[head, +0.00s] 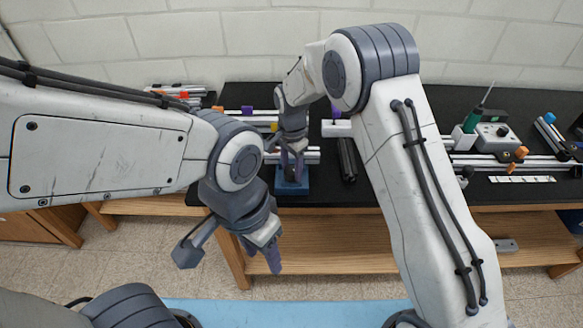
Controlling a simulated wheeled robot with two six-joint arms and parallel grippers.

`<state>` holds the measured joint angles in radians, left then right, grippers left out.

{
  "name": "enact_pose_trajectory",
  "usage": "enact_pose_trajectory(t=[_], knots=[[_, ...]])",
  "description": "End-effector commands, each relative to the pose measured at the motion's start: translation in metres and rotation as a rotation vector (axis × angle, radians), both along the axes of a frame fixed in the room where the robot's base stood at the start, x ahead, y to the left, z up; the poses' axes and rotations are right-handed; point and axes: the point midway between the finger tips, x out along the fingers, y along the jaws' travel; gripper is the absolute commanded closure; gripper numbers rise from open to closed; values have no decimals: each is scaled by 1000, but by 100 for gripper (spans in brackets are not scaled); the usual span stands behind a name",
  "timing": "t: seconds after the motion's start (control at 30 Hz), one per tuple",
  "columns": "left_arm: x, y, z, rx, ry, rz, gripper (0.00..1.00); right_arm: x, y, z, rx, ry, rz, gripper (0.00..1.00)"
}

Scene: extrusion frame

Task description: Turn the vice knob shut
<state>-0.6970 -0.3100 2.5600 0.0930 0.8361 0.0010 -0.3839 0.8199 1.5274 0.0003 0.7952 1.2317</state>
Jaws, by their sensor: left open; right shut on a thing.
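The blue vice (292,188) sits at the front edge of the black bench top. My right gripper (291,171) reaches down onto it from above, with purple fingers shut on what appears to be the vice knob. The fingers and wrist hide the knob, so its turn cannot be seen. My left gripper (262,257) is open and empty. It hangs in front of the bench, lower than the vice and apart from it, its purple fingers pointing down.
Silver extrusion bars (312,154) lie behind the vice, and a dark bar (347,160) lies to its right. A grey device (493,137) and a green-handled screwdriver (475,119) stand at the right. A wooden shelf (400,255) runs below the bench top.

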Motion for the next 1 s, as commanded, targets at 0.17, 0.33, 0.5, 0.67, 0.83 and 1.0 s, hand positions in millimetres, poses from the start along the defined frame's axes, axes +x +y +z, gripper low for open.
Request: enact_pose_trajectory(t=[0.17,0.33,0.5,0.67,0.83,1.0], knots=[[0,0,0,0,0,0,50,2,0,2,1,-6,-88,100],[0,0,-1,0,0,0,50,2,0,2,1,-6,-137,100],[0,0,-1,0,0,0,50,2,0,2,2,-7,-158,100],[0,0,-1,0,0,0,50,2,0,2,2,-7,-161,100],[0,0,-1,0,0,0,50,2,0,2,2,-7,-161,100],[0,0,-1,0,0,0,50,2,0,2,2,-5,-160,16]])
